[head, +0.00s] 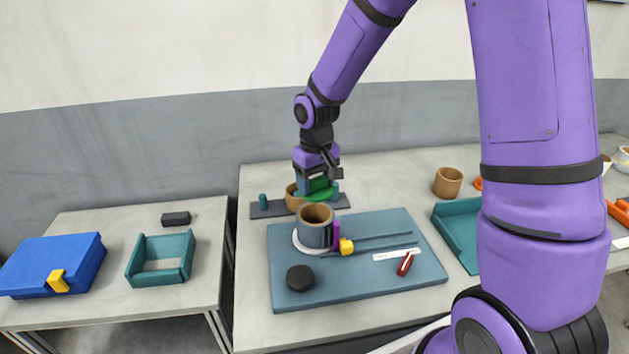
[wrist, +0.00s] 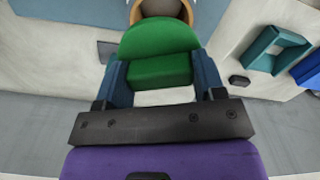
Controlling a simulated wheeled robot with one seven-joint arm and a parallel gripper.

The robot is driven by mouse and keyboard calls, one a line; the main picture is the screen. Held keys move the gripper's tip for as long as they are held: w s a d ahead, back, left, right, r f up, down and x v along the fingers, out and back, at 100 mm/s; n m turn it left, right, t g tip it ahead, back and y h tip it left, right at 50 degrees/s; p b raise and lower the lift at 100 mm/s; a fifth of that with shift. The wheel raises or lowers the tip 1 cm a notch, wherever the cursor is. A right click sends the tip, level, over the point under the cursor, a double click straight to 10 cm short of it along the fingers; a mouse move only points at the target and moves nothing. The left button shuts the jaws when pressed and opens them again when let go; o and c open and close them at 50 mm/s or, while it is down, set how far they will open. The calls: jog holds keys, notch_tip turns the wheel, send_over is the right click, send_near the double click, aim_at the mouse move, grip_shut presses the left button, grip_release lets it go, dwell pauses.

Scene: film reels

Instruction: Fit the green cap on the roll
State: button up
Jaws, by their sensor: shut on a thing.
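My gripper (wrist: 164,80) is shut on the green cap (wrist: 160,55), which sits between its two blue fingers in the wrist view. In the head view the green cap (head: 318,194) shows below my gripper (head: 316,184). A tan roll (head: 291,198) stands on a dark grey bar behind the blue board, partly hidden by my gripper and the cap. In the wrist view a tan round rim (wrist: 187,12) lies just beyond the cap; whether they touch I cannot tell. A second, grey-sided tan-rimmed cylinder (head: 313,232) stands upright on a white disc, nearer the camera.
The dark grey bar (head: 264,210) has teal posts. The blue board (head: 365,280) carries a black puck (head: 300,278), a purple and yellow piece (head: 345,246), rods and a red item (head: 405,264). A tan cup (head: 447,182) and teal tray (head: 455,237) stand right.

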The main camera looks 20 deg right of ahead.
aim_at(316, 179)
jog(key=shift+a+f, duration=0.1)
jog(key=shift+f, duration=0.05)
notch_tip(316, 179, down, 2)
jog(key=shift+s+f, duration=0.1)
jog(key=shift+f, duration=1.6)
jog(key=shift+f, duration=0.6)
dwell(0.3)
jog(key=o, duration=0.6)
jog(key=shift+o, duration=0.2)
jog(key=shift+r, duration=0.1)
jog(key=shift+r, duration=5.4)
